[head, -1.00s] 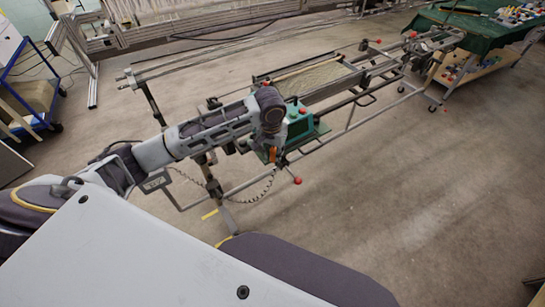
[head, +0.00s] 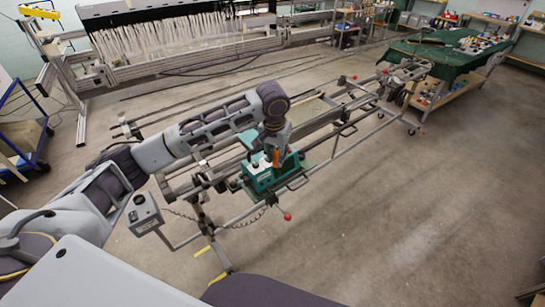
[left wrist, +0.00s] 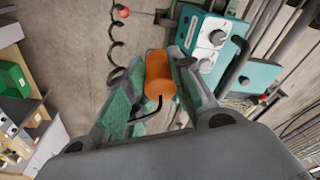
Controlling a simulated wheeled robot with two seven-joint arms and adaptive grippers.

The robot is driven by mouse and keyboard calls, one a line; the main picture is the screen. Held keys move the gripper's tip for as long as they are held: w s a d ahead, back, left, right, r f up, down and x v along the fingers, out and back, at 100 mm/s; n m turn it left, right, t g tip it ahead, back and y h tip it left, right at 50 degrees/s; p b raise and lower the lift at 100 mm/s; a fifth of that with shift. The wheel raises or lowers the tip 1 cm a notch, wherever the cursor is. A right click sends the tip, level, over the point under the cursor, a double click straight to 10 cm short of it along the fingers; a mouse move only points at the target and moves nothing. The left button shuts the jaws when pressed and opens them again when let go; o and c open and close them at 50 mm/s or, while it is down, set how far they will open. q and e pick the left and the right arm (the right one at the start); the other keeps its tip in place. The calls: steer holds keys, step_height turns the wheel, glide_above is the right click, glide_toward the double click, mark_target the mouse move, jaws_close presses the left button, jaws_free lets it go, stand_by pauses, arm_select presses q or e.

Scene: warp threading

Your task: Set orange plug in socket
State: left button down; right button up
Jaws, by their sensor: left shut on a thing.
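An orange plug (left wrist: 160,76) is held between the two fingers of my left gripper (left wrist: 162,62) in the left wrist view. A dark cable leaves its near end. In the head view, the plug (head: 275,157) is a small orange patch at my left gripper (head: 278,160), over the teal machine box (head: 259,181). The box (left wrist: 207,42) also shows in the left wrist view, with a grey dial panel, beyond and right of the plug. I cannot make out the socket, nor whether the plug touches the box. My right gripper is not in view.
A long metal frame (head: 345,140) carries the box. A coiled dark cable (left wrist: 115,48) hangs beside the plug. A red ball knob (head: 287,217) sticks out in front. A grey control box (head: 143,213) stands at left. The floor at right (head: 430,200) is clear.

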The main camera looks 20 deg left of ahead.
arm_select(q)
steer(key=shift+s+d+m, duration=0.25)
steer(key=shift+d+m, duration=0.05)
steer(key=shift+m, duration=0.1)
steer(key=s+f+m, duration=0.1)
steer(key=m, duration=0.1)
steer(key=s+d+f+m, duration=0.1)
steer(key=m, duration=0.1)
steer(key=s+d+f+m+h, duration=0.1)
steer(key=m, duration=0.1)
steer(key=shift+s+d+f, duration=0.2)
steer(key=shift+s+d, duration=0.05)
steer(key=shift+s, duration=0.1)
steer(key=shift+m+g, duration=0.3)
steer(key=shift+m, duration=0.4)
steer(key=shift+w+r, duration=0.1)
